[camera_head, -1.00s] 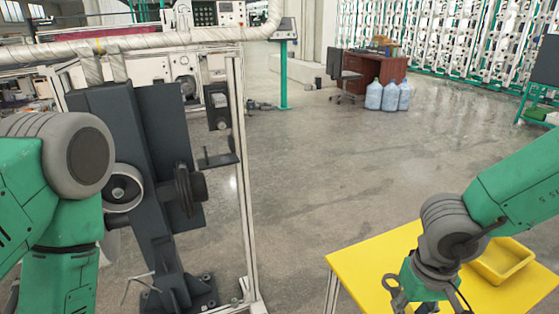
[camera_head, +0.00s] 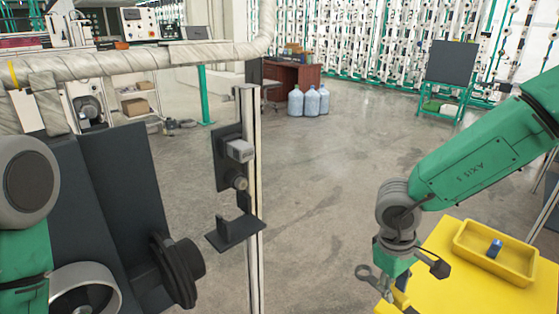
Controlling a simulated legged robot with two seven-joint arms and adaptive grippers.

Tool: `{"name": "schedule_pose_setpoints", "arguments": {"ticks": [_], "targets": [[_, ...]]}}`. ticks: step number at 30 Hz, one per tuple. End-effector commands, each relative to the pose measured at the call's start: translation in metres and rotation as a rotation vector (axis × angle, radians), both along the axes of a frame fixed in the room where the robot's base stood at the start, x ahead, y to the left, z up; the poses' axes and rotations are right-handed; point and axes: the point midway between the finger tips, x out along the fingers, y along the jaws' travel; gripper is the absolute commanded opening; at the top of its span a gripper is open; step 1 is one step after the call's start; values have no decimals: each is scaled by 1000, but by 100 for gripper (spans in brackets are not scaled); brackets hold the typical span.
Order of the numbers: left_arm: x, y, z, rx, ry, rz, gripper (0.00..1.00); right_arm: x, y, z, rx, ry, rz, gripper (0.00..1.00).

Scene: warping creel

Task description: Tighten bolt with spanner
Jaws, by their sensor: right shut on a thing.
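My right gripper (camera_head: 392,287) is at the lower right, above the near-left part of the yellow table. It is shut on a grey spanner (camera_head: 366,272), whose ring-shaped end sticks out to the left. The rest of the spanner is hidden by the gripper. A dark bracket plate (camera_head: 228,170) on the pale upright post carries a grey block (camera_head: 240,150) and, below it, a round metal part (camera_head: 240,182) that looks like a bolt head. The spanner is well to the right of this part and lower in the picture, apart from it. My left gripper is out of view.
The yellow table (camera_head: 458,290) carries a yellow tray (camera_head: 520,276) with a small blue object (camera_head: 494,248). A dark machine with a black round knob (camera_head: 180,270) stands at the left. A small dark shelf (camera_head: 236,232) juts from the post (camera_head: 254,200). Open floor lies beyond.

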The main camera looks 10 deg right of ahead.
Motion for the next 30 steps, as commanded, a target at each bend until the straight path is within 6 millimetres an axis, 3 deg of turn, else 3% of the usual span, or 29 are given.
{"name": "schedule_pose_setpoints", "arguments": {"ticks": [6, 15, 30], "targets": [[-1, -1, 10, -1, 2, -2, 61, 33, -12, 17, -128, 36, 241, 0], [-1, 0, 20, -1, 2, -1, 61, 74, -7, 44, -321, 48, 572, 0], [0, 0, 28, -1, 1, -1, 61, 108, -8, 69, -516, -13, 870, 0]]}}
